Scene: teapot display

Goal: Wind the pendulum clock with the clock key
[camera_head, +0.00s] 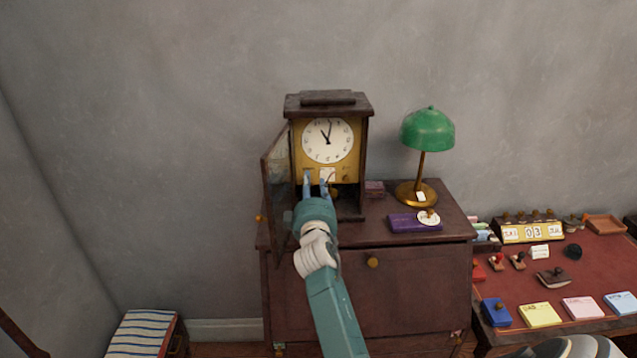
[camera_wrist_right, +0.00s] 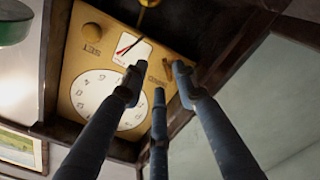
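The pendulum clock (camera_head: 327,140) stands upright on a dark wooden cabinet, its door (camera_head: 276,180) swung open to the left. My right gripper (camera_head: 317,180) is at the lower front of the clock, over the strip below the dial. In the right wrist view the clock's yellow face (camera_wrist_right: 80,62) appears upside down, with a SET knob, a small white gauge with a red needle and lettering near the fingers. The three fingers of my right gripper (camera_wrist_right: 157,80) are spread apart, with nothing visible between them. I cannot make out the clock key. My left gripper is out of view.
A red-topped desk (camera_head: 600,265) with stamps and notepads stands farther right. A striped stool (camera_head: 145,335) is at lower left.

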